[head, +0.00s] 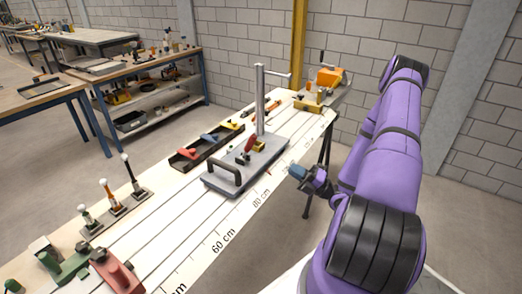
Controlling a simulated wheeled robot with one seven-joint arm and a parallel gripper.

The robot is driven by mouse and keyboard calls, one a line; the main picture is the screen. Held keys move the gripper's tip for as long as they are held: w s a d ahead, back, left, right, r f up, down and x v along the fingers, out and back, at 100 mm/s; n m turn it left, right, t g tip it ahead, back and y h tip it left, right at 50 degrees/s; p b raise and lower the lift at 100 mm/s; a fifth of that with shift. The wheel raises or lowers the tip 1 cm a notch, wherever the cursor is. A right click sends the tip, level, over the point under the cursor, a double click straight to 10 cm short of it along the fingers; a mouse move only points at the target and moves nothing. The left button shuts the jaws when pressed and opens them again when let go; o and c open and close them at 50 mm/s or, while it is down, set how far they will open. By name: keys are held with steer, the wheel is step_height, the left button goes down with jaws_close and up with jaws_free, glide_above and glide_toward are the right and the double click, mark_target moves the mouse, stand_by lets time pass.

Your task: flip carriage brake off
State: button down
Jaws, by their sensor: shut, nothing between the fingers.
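A grey carriage (222,184) sits on the long white bed, with a dark arched handle on its near end. A red lever (250,144) stands tilted on the carriage beside a small yellow block (259,146); it looks like the brake, but its setting is too small to tell. A tall grey post with a crossbar (260,100) rises behind them. My gripper (297,172) is at the end of my purple arm, just off the bed's right edge and to the right of the carriage. It is shut and empty, apart from the carriage.
An orange device (330,77) is at the far end. Several upright levers (107,190) and red and green blocks (118,272) are at the near left. The bed's right edge is clear.

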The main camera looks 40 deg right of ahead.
mark_target(248, 147)
steer(key=x, duration=1.4)
steer(key=shift+r, duration=0.2)
